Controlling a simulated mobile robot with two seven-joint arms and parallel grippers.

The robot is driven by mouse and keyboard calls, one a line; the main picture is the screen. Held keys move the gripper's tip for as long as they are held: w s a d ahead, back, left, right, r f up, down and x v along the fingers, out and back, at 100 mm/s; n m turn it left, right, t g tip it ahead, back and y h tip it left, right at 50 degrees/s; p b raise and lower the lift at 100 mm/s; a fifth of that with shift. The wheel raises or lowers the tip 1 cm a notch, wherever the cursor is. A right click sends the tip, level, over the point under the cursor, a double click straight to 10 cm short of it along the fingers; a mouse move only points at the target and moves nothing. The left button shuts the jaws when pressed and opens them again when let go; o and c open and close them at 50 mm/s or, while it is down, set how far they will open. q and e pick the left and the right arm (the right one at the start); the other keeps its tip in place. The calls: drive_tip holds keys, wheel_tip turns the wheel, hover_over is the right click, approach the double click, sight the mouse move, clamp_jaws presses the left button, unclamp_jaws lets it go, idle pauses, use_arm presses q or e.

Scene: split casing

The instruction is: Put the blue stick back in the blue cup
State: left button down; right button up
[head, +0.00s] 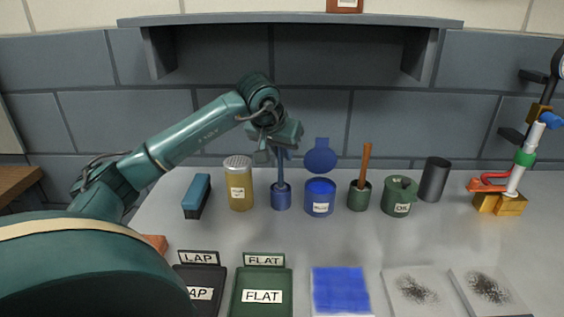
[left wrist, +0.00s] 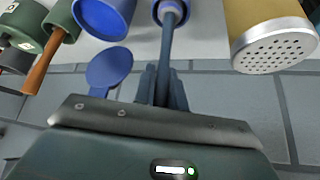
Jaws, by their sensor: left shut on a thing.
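My left gripper (head: 279,154) is shut on the upper part of the blue stick (head: 281,174). The stick stands nearly upright, and its lower end is inside the mouth of the small dark blue cup (head: 281,200), directly below the gripper. In the left wrist view the stick (left wrist: 168,45) runs from between the fingers (left wrist: 162,90) into the cup (left wrist: 158,12). How deep the stick's tip sits is hidden by the cup wall. My right gripper is not in view.
Close by stand a yellow shaker (head: 240,190) on the left and a blue jar (head: 319,203) with raised lid (head: 320,156) on the right. Further right are a green cup with a brown stick (head: 366,165), an oil pot (head: 399,195) and a dark cylinder (head: 434,180). A shelf (head: 290,20) hangs above.

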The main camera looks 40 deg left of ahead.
use_arm(q)
drive_tip(key=shift+f, duration=1.1)
drive_tip(key=shift+f, duration=0.15)
drive_tip(key=c, duration=1.4)
unclamp_jaws()
drive_tip(key=shift+c, duration=0.2)
